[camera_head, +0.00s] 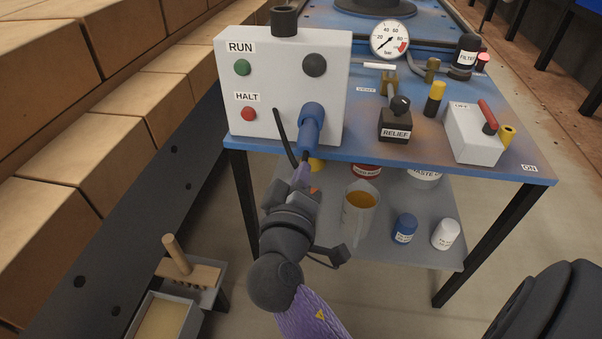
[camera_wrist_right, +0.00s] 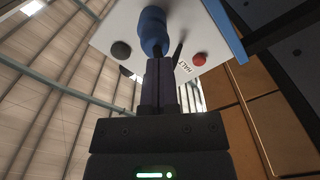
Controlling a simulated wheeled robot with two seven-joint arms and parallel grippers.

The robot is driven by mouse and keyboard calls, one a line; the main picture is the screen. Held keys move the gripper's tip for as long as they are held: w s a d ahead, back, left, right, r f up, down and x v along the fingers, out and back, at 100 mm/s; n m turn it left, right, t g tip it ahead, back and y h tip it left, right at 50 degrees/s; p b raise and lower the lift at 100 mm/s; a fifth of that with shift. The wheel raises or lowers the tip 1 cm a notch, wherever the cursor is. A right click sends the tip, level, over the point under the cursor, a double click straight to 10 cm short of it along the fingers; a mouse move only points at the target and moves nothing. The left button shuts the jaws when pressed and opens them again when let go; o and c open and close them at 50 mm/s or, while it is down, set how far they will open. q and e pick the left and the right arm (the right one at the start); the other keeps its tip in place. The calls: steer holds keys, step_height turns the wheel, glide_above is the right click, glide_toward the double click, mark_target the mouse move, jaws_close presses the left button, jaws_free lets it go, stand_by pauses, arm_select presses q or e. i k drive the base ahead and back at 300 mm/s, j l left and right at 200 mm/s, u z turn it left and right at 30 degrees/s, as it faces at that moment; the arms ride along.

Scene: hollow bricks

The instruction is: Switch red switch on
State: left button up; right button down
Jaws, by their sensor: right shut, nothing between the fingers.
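The red switch (camera_head: 488,115) is a red lever with a dark lower end on a white box (camera_head: 472,138) at the right of the blue bench. A label on the box seems to read OFF, and an ON label lies at the bench corner. My right gripper (camera_head: 301,174) is shut and empty, far left of the red switch. It is just below the blue cylindrical part (camera_head: 312,125) on the white control box; whether they touch is unclear. The right wrist view shows its closed fingers (camera_wrist_right: 160,75) pointing at that blue part (camera_wrist_right: 153,28). My left gripper is not in view.
The control box (camera_head: 290,75) carries a green RUN button, a red HALT button (camera_head: 249,114) and a black knob. A RELIEF valve (camera_head: 396,122) and a black-yellow part (camera_head: 435,98) stand between it and the switch box. A jug (camera_head: 359,212) and pots stand on the shelf below.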

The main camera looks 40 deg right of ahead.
mark_target(490, 128)
steer(key=k+j, duration=0.2)
steer(key=j, duration=0.2)
steer(key=k+j, duration=0.2)
steer(key=j, duration=0.15)
steer(key=k+j, duration=0.2)
steer(key=j, duration=0.2)
steer(key=z, duration=0.05)
